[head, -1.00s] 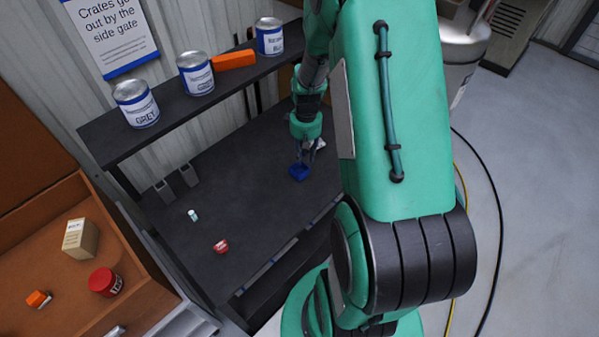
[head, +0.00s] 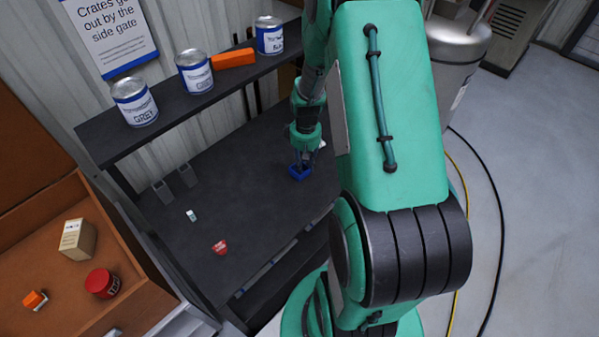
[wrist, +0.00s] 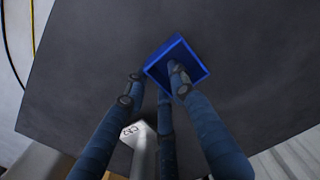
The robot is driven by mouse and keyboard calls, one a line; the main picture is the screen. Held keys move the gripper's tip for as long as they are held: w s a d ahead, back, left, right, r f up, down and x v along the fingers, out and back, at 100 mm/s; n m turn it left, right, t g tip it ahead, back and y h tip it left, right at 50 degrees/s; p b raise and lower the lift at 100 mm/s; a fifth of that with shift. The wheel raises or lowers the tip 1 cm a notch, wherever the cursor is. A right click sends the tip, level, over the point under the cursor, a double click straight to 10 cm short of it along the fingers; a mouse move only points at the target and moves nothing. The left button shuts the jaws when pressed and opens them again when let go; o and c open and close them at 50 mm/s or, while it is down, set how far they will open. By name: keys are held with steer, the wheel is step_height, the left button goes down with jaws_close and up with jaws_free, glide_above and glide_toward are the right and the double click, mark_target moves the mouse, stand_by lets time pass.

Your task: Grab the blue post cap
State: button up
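The blue post cap (head: 299,173) is a small square, hollow piece on the dark worktop (head: 245,185), below my gripper (head: 301,160). In the wrist view the cap (wrist: 190,50) lies with its open side showing. My gripper (wrist: 155,82) has its fingers spread apart. One fingertip overlaps the cap's hollow, another is beside its left corner, and a third is at its near edge. Whether any finger touches the cap cannot be told.
A red piece (head: 219,248) and a small white bottle-like item (head: 192,215) lie left on the worktop. A white labelled thing (wrist: 140,135) is close by the fingers. The shelf (head: 170,112) with cans (head: 195,72) overhangs the back. Mid-worktop is clear.

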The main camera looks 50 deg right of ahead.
jaws_close()
steer(key=shift+r, duration=0.8)
step_height(320, 180, up, 2)
steer(key=shift+r+p, duration=0.2)
steer(key=shift+p, duration=0.4)
steer(key=s+a, duration=0.3)
steer(key=s, duration=0.1)
steer(key=s+a+p, duration=0.1)
steer(key=s+a, duration=0.2)
steer(key=s, duration=0.1)
steer(key=s+a+r+p, duration=0.1)
steer(key=s+a, duration=0.2)
steer(key=s, duration=0.2)
steer(key=shift+a, duration=0.15)
